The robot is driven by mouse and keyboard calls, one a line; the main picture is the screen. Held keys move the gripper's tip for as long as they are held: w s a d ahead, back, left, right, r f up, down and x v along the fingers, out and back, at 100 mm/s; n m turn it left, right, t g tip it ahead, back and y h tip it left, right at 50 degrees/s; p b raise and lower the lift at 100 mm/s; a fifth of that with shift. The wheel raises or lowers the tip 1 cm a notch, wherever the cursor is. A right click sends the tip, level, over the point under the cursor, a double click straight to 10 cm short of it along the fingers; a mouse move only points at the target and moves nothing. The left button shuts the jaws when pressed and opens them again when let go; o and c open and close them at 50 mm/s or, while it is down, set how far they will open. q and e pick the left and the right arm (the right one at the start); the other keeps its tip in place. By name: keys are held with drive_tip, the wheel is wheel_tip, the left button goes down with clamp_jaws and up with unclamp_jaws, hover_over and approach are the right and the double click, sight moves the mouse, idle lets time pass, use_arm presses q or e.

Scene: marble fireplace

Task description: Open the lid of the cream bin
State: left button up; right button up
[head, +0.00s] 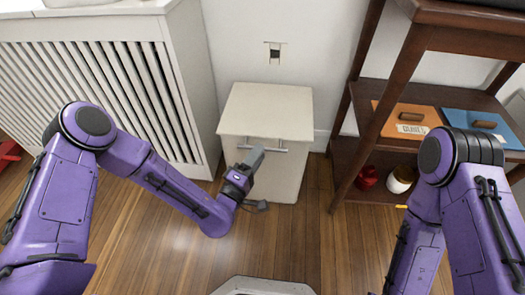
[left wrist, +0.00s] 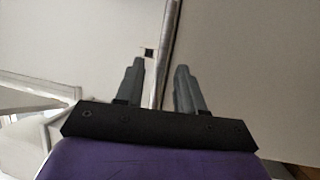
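The cream bin (head: 275,178) stands against the wall in the middle of the head view. Its flat lid (head: 266,108) is down. A metal bar handle (head: 282,150) runs across its upper front. My left gripper (head: 257,156) is at the front of the bin, close to this handle. In the left wrist view the two fingers of the left gripper (left wrist: 158,75) stand apart. The bar handle (left wrist: 168,50) shows in the gap between them; I cannot tell whether it touches either finger. My right arm reaches down at the right, and its gripper is out of view.
A white slatted radiator cover (head: 105,90) stands left of the bin. A dark wooden shelf (head: 360,130) stands to the right, with an orange folder (head: 400,113) and a blue folder (head: 470,122) on it. Wooden floor (head: 300,235) lies clear in front of the bin.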

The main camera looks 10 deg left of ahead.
use_arm(q)
drive_tip(key=shift+x, duration=1.6)
use_arm(e)
drive_tip(key=shift+s+f+n+g, duration=0.3)
drive_tip(key=shift+s+f, duration=0.05)
use_arm(q)
drive_tip(key=shift+c, duration=0.3)
clamp_jaws()
wheel_tip(320, 180, up, 2)
drive_tip(key=p, duration=0.3)
drive_tip(key=shift+r+g, duration=0.2)
drive_tip(key=shift+g, duration=0.1)
drive_tip(key=w+r+n+g+y+p, duration=0.2)
drive_tip(key=w+r+g+p, duration=0.2)
drive_tip(key=r+p, duration=1.1)
drive_tip(key=shift+w+p, duration=0.65)
drive_tip(key=shift+p, duration=1.75)
use_arm(e)
wheel_tip(320, 180, up, 23)
drive_tip(key=w+m+t+h, duration=0.1)
drive_tip(key=w, duration=0.1)
drive_tip(key=shift+w+d+m+t, duration=0.2)
drive_tip(key=shift+d+m+t, duration=0.2)
use_arm(q)
drive_tip(key=shift+r, duration=0.15)
